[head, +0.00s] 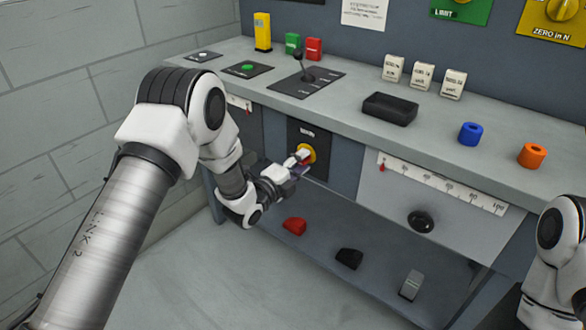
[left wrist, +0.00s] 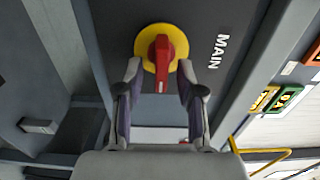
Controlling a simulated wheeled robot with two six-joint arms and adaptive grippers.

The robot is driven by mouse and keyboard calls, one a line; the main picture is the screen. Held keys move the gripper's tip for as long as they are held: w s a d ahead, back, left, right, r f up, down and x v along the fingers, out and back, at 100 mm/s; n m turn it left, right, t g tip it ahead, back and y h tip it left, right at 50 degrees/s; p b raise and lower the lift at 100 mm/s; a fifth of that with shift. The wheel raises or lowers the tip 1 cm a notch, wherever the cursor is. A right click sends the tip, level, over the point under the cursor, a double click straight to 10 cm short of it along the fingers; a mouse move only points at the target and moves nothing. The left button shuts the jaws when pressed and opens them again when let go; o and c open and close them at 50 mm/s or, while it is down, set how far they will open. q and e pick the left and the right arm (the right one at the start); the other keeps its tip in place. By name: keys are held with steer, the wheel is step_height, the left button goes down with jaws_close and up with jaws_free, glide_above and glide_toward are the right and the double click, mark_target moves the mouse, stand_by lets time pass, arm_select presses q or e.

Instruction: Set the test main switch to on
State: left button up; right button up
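The main switch is a red handle (left wrist: 162,62) on a yellow disc (left wrist: 148,48), on a dark panel marked MAIN (left wrist: 217,50). In the left wrist view the handle points down the picture, towards the gripper's palm. In the head view the yellow disc (head: 311,153) shows on the bench's front, partly hidden by my gripper. My left gripper (head: 302,157) is in front of it. In the left wrist view its fingers (left wrist: 160,72) are apart, one on each side of the handle, with a gap visible on both sides. My right gripper is out of view.
A scale (head: 440,185) and a black knob (head: 421,220) are right of the switch. A lower shelf (head: 320,235) holds small blocks.

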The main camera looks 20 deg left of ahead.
arm_select(q)
steer(key=v, duration=1.1)
steer(key=shift+s, duration=0.25)
steer(key=s+d+f+n+g+y, duration=0.15)
steer(key=s+f+g, duration=0.35)
steer(key=f, duration=0.5)
steer(key=s+d+f+n+g+y, duration=0.1)
steer(key=s+f+n+g, duration=0.15)
steer(key=s+f, duration=0.65)
steer(key=s+a+f+n+g+y, duration=0.2)
steer(key=s+f+n+g, duration=0.4)
steer(key=s, duration=0.4)
steer(key=s+a+f+n+g+y, duration=0.2)
steer(key=s+n+g, duration=0.2)
steer(key=s+n, duration=0.7)
step_height(320, 180, up, 21)
steer(key=n+p, duration=0.1)
steer(key=p, duration=2)
steer(key=shift+w, duration=0.45)
